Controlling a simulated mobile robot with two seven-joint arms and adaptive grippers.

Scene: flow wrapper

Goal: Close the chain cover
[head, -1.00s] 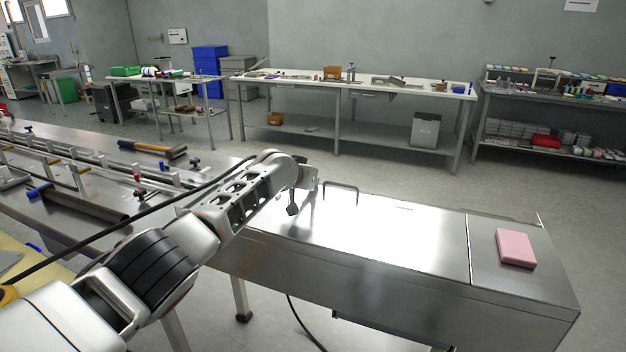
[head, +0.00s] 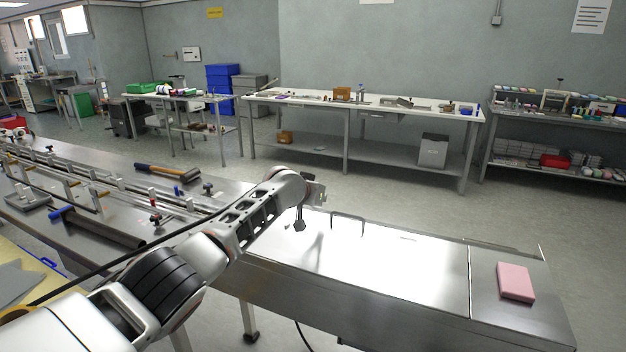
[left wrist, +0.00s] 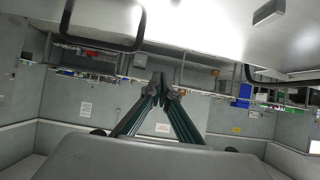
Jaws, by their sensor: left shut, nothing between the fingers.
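The chain cover (head: 400,265) is a wide, shiny metal panel on the near end of the machine. It looks flat, level with the panel beside it. A thin dark handle (head: 347,217) stands up near its far left edge. My left gripper (head: 299,226) is shut and empty. It points down above the left end of the cover, left of the handle and apart from it. In the left wrist view, the shut fingertips (left wrist: 162,80) meet at the centre with nothing between them. A dark handle loop (left wrist: 143,28) shows at upper left there. My right gripper is out of view.
A pink block (head: 516,282) lies on the fixed panel right of the cover. Left, the machine bed carries rails and an orange-black tool (head: 167,172). A white workbench (head: 360,102) stands behind, with clear floor between.

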